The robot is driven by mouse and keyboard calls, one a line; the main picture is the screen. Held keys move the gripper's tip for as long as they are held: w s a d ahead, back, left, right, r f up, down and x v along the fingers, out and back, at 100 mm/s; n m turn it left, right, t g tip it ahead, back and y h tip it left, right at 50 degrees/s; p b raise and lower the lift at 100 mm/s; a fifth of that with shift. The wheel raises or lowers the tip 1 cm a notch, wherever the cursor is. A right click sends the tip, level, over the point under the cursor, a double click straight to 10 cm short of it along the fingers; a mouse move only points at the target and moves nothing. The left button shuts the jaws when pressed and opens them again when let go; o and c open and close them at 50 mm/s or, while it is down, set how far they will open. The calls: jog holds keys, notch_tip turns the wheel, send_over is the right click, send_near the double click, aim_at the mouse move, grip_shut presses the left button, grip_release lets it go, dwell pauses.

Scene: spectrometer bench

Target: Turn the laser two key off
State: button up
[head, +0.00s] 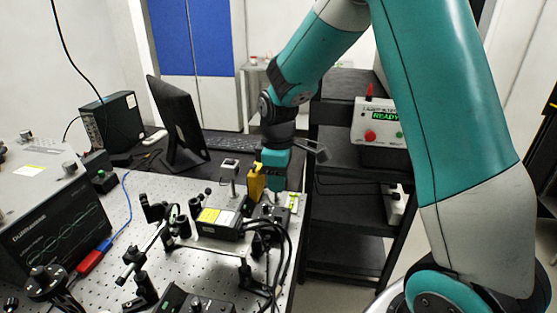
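My gripper (258,190) is at the right side of the optical bench, pointing down, with a yellow part at its end. It is just above and beside a small dark box (270,216) with a knob-like part on top. My gripper partly hides this area, so I cannot tell whether it touches anything or how far its fingers are apart. A black laser-like module with a yellow label (212,215) stands just left of the dark box. I cannot make out a key, or which unit is laser two.
Several black optic mounts (160,215) crowd the perforated bench (120,195). Dark cables (280,250) run down its right side. A monitor (178,122) stands behind. A black shelf rack at right holds a white box reading READY (381,125). A large instrument (50,215) fills the left.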

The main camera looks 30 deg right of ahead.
notch_tip(320, 180, up, 7)
jog(key=shift+f, duration=0.2)
dwell(0.4)
jog(key=s+a+r+m+y, duration=0.1)
jog(key=s+a+r+y, duration=0.1)
jog(key=s+a, duration=0.6)
jog(key=s+a+r+m+y, duration=0.1)
jog(key=s+a+r+y, duration=0.1)
jog(key=s+a, duration=0.6)
jog(key=s, duration=0.7)
jog(key=shift+a, duration=0.3)
jog(key=shift+r, duration=0.1)
